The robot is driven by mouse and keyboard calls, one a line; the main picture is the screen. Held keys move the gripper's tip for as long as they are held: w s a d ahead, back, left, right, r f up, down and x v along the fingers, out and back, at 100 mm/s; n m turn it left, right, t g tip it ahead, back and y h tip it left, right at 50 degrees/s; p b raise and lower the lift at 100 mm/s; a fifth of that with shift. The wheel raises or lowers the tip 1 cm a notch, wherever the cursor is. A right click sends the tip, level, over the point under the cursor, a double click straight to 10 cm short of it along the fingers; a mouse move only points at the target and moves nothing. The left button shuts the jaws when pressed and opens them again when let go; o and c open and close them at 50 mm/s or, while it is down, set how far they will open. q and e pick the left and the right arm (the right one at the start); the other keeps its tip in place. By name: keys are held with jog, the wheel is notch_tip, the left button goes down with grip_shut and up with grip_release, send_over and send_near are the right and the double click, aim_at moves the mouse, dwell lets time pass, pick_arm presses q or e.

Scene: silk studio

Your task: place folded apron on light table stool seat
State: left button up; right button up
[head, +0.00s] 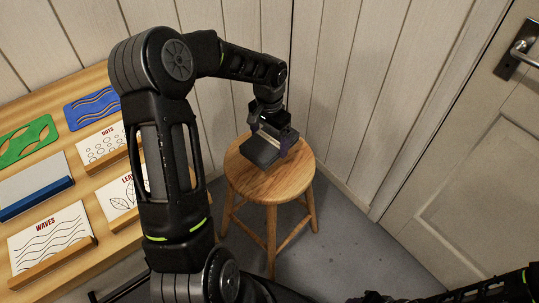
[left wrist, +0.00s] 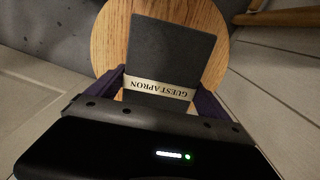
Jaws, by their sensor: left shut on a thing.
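The folded apron (head: 261,151) is a dark grey rectangle with a pale band around it. The band reads "GUEST APRON" in the left wrist view, where the apron (left wrist: 170,50) stretches out over the stool seat. My left gripper (head: 277,138) is shut on the apron; its purple fingers grip its sides near the band in the left wrist view (left wrist: 160,88). The round wooden stool seat (head: 290,181) is directly below. I cannot tell whether the apron touches the seat. My right gripper is not in view; part of my right arm shows at the lower right.
A wooden table (head: 110,245) at the left holds pattern cards, including a "WAVES" card (head: 50,238), and green (head: 27,142) and blue (head: 92,106) stencils. Panelled walls meet behind the stool. A door (head: 475,160) stands at the right. Grey floor (head: 350,245) is open before it.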

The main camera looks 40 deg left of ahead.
pick_arm(q)
jog(key=shift+f, duration=1.15)
jog(key=shift+f, duration=1.9)
jog(key=shift+f+b, duration=0.15)
jog(key=shift+b, duration=0.25)
jog(key=o, duration=1.3)
jog(key=shift+o, duration=0.2)
